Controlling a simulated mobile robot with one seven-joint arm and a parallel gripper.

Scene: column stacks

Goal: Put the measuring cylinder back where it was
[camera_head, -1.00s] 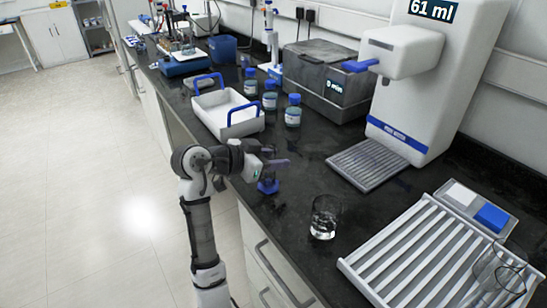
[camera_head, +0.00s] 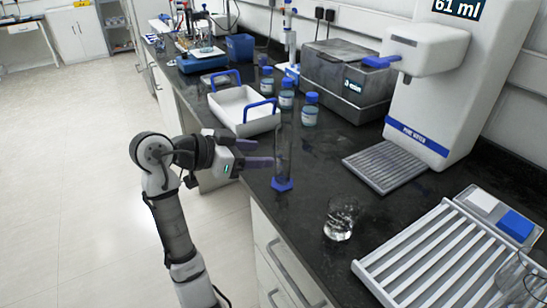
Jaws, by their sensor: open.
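The measuring cylinder (camera_head: 283,155) is a tall clear tube on a blue foot. It stands upright on the black bench (camera_head: 330,165) near its front edge. My gripper (camera_head: 262,155) is just left of the tube, with its purple-blue fingers pointing right towards it. The fingers are apart and the gripper is open. I cannot tell whether the fingertips touch the tube.
A glass beaker (camera_head: 340,218) stands in front and to the right. A white slatted rack (camera_head: 425,250) lies at the right, below the dispenser (camera_head: 430,90). A white tray (camera_head: 243,110) with blue handles and several blue-capped bottles (camera_head: 310,110) stand behind.

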